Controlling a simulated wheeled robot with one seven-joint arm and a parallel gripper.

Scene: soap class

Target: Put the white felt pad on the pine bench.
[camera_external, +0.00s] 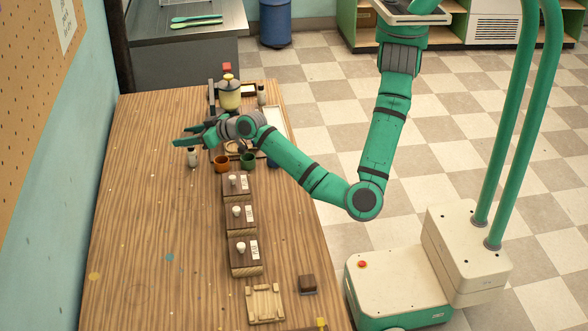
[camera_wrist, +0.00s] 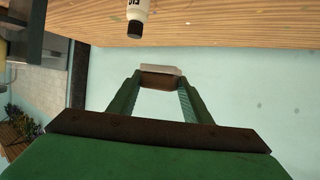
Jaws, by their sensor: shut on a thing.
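My gripper (camera_external: 181,137) is over the far left part of the wooden table, its fingers pointing left. In the wrist view my gripper (camera_wrist: 160,81) is shut on a small block with a brown near face and a whitish far strip, which looks like the white felt pad (camera_wrist: 158,69). The pad cannot be made out in the external view. The pine bench (camera_external: 264,303), a small pale slatted stand, sits at the near end of the table, well away from my gripper. Its top looks bare.
Three dark boxes (camera_external: 243,256) with white knobs and labels stand in a row between my gripper and the bench. A dark brown block (camera_external: 308,284) lies right of the bench. Cups (camera_external: 222,163), a white bottle (camera_external: 192,158) and a yellow pot (camera_external: 229,92) are near my gripper. The table's left side is mostly free.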

